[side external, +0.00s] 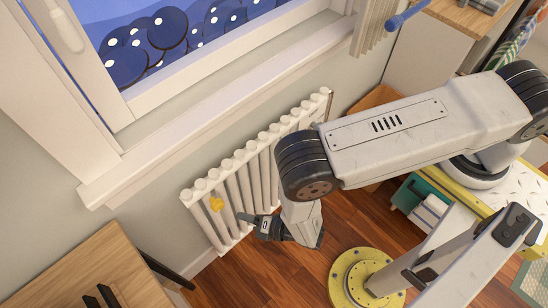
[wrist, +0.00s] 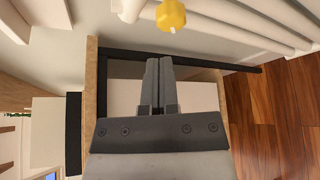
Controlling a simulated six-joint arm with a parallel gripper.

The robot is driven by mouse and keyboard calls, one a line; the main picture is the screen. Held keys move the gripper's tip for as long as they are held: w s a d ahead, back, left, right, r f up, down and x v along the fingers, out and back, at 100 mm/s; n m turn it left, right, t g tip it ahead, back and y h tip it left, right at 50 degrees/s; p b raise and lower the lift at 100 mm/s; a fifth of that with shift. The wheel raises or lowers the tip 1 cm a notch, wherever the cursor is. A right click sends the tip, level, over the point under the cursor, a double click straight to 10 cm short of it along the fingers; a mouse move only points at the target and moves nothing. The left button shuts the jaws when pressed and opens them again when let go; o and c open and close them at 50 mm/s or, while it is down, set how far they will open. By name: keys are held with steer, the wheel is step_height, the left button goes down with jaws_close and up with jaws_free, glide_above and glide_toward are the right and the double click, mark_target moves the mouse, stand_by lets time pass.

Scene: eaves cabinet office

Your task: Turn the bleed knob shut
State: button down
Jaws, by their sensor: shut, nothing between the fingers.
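The bleed knob is a small yellow lobed knob (side external: 216,204) on the near end of the white radiator (side external: 253,160), under the window. In the wrist view the yellow knob (wrist: 171,15) is at the top edge, just beyond my fingertips and a little to their right, with a short pale tip below it. My gripper (side external: 241,216) is in front of the radiator, to the right of and slightly below the knob in the side view. In the wrist view my gripper (wrist: 158,62) has its two dark fingers together, with nothing between them. It appears apart from the knob.
A wooden-topped desk (side external: 95,270) with a dark frame stands at the lower left, close to the radiator's near end. The window sill (side external: 200,110) juts out above the radiator. A yellow round base (side external: 362,280) stands on the wooden floor (side external: 290,265).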

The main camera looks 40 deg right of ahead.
steer(key=w, duration=0.6)
steer(key=shift+w, duration=0.4)
steer(key=shift+a+f, duration=0.15)
steer(key=shift+f, duration=0.1)
stand_by(1.1)
steer(key=shift+d+f, duration=0.5)
steer(key=shift+f, duration=0.1)
steer(key=shift+d+f, duration=0.1)
steer(key=shift+f, duration=0.4)
stand_by(0.8)
steer(key=shift+d+r, duration=0.1)
steer(key=shift+d, duration=0.3)
steer(key=s, duration=0.6)
stand_by(0.7)
